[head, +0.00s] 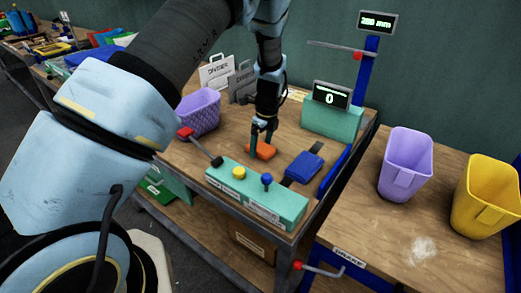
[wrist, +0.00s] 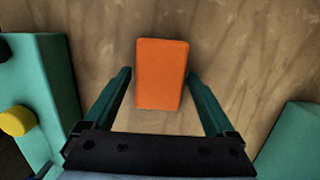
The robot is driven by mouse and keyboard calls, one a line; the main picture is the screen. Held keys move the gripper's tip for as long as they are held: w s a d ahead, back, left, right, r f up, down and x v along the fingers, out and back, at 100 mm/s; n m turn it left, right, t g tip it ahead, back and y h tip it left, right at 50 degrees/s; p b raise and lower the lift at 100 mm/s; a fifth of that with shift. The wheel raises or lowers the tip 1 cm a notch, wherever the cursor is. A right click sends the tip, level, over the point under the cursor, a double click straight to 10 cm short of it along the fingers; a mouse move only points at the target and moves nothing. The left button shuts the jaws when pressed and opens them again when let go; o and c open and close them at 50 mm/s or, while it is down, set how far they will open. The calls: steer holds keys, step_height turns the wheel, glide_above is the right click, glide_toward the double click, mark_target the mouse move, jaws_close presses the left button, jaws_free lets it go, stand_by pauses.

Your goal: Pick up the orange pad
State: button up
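The orange pad (head: 264,151) lies flat on the wooden bench top in the head view. In the wrist view the orange pad (wrist: 162,74) is a rounded block lying ahead of and partly between the two fingers. My gripper (wrist: 160,86) is open, with a teal finger on each side and bare wood showing between each finger and the pad. In the head view my gripper (head: 261,139) points down at the pad, and its fingers hide part of the pad's left side. I cannot tell its exact height above the bench.
A teal control box (head: 250,194) with yellow and blue knobs stands in front of the pad. A blue pad (head: 304,167) lies to the right. A teal display unit (head: 332,120) reading 0 stands behind. A purple basket (head: 198,112) is at the left. Purple (head: 405,165) and yellow (head: 487,197) bins stand on the right table.

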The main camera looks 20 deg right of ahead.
mark_target(261, 147)
steer(key=c, duration=1)
steer(key=shift+r, duration=0.1)
step_height(261, 147, up, 10)
steer(key=b, duration=0.3)
